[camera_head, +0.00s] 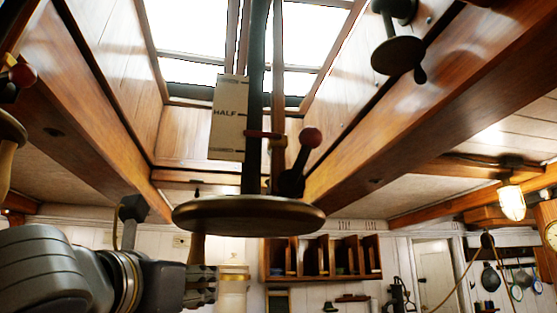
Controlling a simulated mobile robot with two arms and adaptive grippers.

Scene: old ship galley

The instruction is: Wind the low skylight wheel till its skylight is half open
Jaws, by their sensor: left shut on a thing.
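The low skylight wheel (250,217) is a wooden disc seen nearly edge-on, on a dark vertical shaft at mid-view. A tan handle (196,246) hangs from its left part. My left gripper (201,285) comes in from the lower left and is shut on this handle; its fingers hide the lower end. Behind the shaft hangs a pale scale plate (228,120) marked HALF, with another mark near its bottom. A red pointer (264,134) shows beside it, below the HALF line and above the bottom mark. The skylight (190,35) is bright overhead; its opening is hard to judge.
A lever with a dark red ball (310,137) stands right of the shaft. Wooden beams flank the skylight. A lit lamp (512,203) hangs at right.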

